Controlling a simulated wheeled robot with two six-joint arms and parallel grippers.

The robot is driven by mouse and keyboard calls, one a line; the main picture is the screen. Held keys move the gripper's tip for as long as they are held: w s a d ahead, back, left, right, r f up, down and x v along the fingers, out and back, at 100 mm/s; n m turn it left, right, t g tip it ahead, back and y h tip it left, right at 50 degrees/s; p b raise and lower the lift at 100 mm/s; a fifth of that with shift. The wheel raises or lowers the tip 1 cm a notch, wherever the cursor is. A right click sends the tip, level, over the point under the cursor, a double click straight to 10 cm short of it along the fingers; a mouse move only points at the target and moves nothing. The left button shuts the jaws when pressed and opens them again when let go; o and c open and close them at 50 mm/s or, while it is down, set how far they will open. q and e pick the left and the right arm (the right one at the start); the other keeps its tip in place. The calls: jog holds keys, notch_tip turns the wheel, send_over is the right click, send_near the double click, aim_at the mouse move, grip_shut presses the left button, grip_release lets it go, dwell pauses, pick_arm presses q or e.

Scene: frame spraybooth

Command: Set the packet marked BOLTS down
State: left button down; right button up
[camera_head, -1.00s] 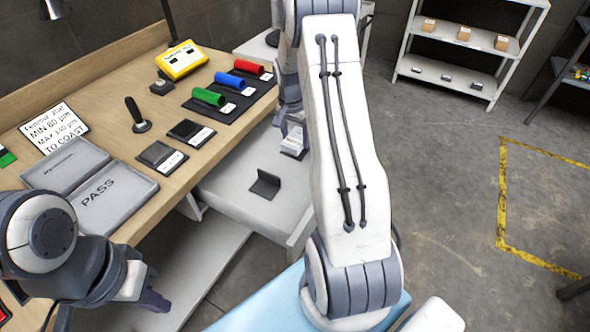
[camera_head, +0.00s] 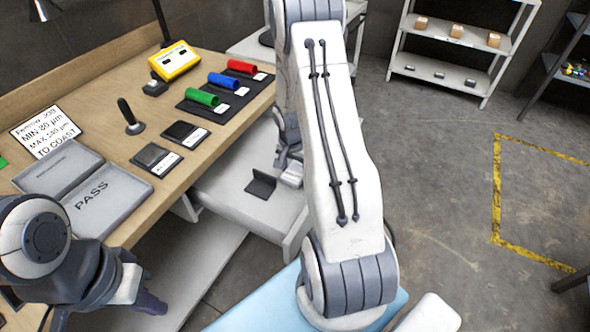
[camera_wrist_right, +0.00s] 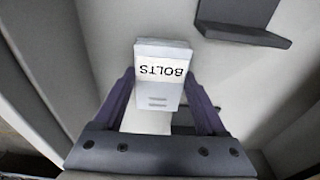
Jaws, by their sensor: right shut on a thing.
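The white packet marked BOLTS (camera_wrist_right: 160,70) is between the two purple fingers of my right gripper (camera_wrist_right: 160,95), which is shut on it. In the head view the packet (camera_head: 292,175) shows partly beside my right arm, low over the pale grey tray-like surface (camera_head: 225,190) next to the wooden bench. I cannot tell whether it touches that surface. My left gripper (camera_head: 150,303) is at the lower left of the head view, apart from the packet; its fingers are too hidden to tell open or shut.
A dark angled bracket (camera_head: 262,184) stands on the grey surface just left of the packet; it also shows in the wrist view (camera_wrist_right: 245,32). The wooden bench (camera_head: 120,95) holds a PASS tray (camera_head: 115,205), dark pads and coloured rolls. Grey surface in front of the bracket is clear.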

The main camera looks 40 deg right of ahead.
aim_at(293, 175)
jog(key=shift+f, duration=0.15)
jog(key=o, duration=1.3)
jog(key=shift+r, duration=0.4)
jog(key=r, duration=0.3)
jog(key=a+r, duration=0.1)
jog(key=r, duration=0.7)
jog(key=shift+s+a+r+p, duration=0.15)
jog(key=shift+s+r+p, duration=0.1)
jog(key=shift+s+p, duration=0.05)
jog(key=s+a+r+n, duration=0.25)
jog(key=a+n, duration=0.25)
jog(key=a, duration=0.5)
jog(key=s+a+r+n, duration=0.1)
jog(key=a+r+n, duration=0.3)
jog(key=a, duration=0.6)
jog(key=s+a+r+n, duration=0.1)
jog(key=s+a+n, duration=0.3)
jog(key=s, duration=0.1)
jog(key=s+a+r+n+y, duration=0.1)
jog(key=s+a+n, duration=0.3)
jog(key=s, duration=0.2)
jog(key=s+a+r+n+y, duration=0.1)
jog(key=s+a+n, duration=0.3)
jog(key=s, duration=0.2)
jog(key=shift+s+a+r+g, duration=0.1)
jog(key=shift+a+r+g, duration=0.15)
jog(key=shift+a+g, duration=0.05)
